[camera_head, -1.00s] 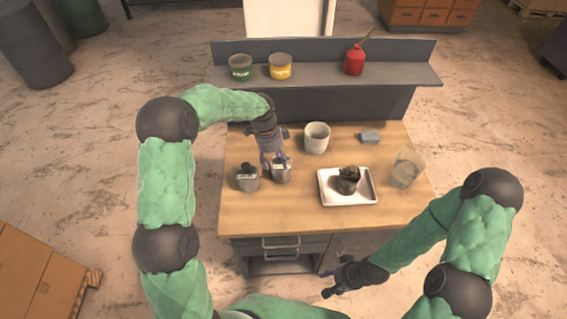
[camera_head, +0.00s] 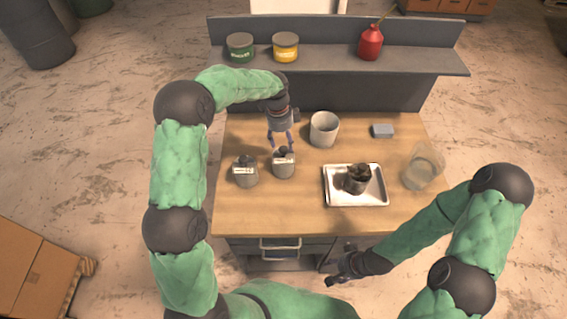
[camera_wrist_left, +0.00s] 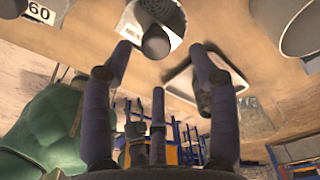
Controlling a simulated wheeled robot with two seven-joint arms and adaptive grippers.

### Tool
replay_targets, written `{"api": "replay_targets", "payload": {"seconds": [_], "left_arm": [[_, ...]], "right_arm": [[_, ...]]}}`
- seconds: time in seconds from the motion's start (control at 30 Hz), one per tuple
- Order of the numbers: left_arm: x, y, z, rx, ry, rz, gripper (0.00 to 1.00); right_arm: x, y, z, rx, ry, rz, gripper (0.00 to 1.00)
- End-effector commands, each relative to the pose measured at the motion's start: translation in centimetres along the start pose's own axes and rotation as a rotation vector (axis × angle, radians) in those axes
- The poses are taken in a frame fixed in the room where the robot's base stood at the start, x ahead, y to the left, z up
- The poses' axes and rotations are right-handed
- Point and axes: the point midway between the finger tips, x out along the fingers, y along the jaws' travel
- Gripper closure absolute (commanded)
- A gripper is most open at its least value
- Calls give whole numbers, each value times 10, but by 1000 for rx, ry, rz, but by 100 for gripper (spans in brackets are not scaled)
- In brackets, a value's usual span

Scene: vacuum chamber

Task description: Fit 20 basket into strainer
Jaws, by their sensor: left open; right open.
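Two grey baskets with dark knobs and white labels stand on the table, the left basket (camera_head: 245,172) and the right basket (camera_head: 283,167). My left gripper (camera_head: 281,146) is open just above and behind the right basket. In the left wrist view, its spread fingers (camera_wrist_left: 160,62) are close to the right basket's knob (camera_wrist_left: 155,43), apart from it as far as I can tell; its label is partly hidden. The left basket's label (camera_wrist_left: 41,13) reads 60. A dark strainer-like part (camera_head: 357,180) sits on the white tray (camera_head: 340,200). My right gripper (camera_head: 343,268) is open and empty before the table front.
A white cup (camera_head: 324,130) stands behind the tray, with a grey block (camera_head: 382,131) to its right. A clear beaker (camera_head: 423,167) is near the right edge. The rear shelf (camera_head: 330,57) holds two cans and a red oil can (camera_head: 371,43). The table's front left is clear.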

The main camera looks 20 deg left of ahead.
Motion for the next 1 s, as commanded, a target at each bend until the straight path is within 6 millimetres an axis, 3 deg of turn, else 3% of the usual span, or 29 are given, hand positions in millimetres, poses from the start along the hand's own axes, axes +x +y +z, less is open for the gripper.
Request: {"api": "replay_targets", "payload": {"seconds": [0.17,0.43,0.7,0.73,0.93,1.0], "left_arm": [[11,1,2,-1,0,2,40],[47,2,6,0,0,2,40],[53,1,6,0,0,-1,40],[53,1,6,-1,0,-1,43],[53,1,6,-1,0,0,100],[53,1,6,-1,0,0,100]], "right_arm": [[0,0,0,0,0,0,45],[2,1,0,0,0,0,45],[2,1,0,0,0,0,45],[2,1,0,0,0,0,45],[2,1,0,0,0,0,45],[2,1,0,0,0,0,45]]}}
